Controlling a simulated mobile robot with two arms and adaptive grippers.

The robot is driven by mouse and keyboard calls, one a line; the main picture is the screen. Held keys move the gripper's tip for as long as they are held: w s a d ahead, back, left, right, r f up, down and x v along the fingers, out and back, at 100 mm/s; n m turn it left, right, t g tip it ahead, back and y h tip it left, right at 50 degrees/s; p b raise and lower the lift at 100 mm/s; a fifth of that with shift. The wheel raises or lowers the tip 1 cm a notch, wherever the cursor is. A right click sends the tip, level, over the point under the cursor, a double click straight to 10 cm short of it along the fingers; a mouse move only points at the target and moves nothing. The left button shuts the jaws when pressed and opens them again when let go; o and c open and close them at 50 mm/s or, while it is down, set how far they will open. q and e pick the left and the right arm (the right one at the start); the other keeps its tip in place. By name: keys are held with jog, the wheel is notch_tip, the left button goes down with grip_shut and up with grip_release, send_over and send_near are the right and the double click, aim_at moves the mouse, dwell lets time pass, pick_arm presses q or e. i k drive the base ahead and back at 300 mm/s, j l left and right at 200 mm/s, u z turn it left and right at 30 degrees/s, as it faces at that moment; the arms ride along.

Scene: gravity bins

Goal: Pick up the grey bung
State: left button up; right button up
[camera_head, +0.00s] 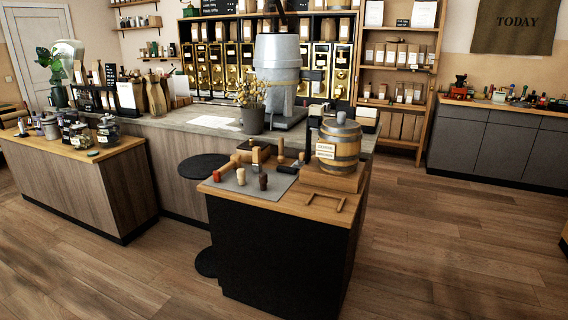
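Two small bungs stand upright on a grey mat (282,184) on the wooden top of a black counter block. The dark one (263,182), which looks grey or grey-brown, is nearest the front right of the mat. A paler, reddish-tan one (241,177) stands to its left. At this size I cannot be sure of their exact colours. Neither of my grippers is in view, and nothing covers the bungs.
A wooden keg (338,146) with a label sits on a wooden block to the right. A mallet (229,166) and other tools lie behind the bungs. A wooden frame-like piece (325,203) lies at the front right. Open floor (430,240) is on the right.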

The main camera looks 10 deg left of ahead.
aim_at(342, 118)
jog(key=i+l+u, duration=0.1)
jog(key=u, duration=0.3)
jog(key=i+l+u, duration=0.2)
jog(key=u, duration=0.2)
jog(key=i+l+u, duration=0.15)
jog(key=u, duration=0.25)
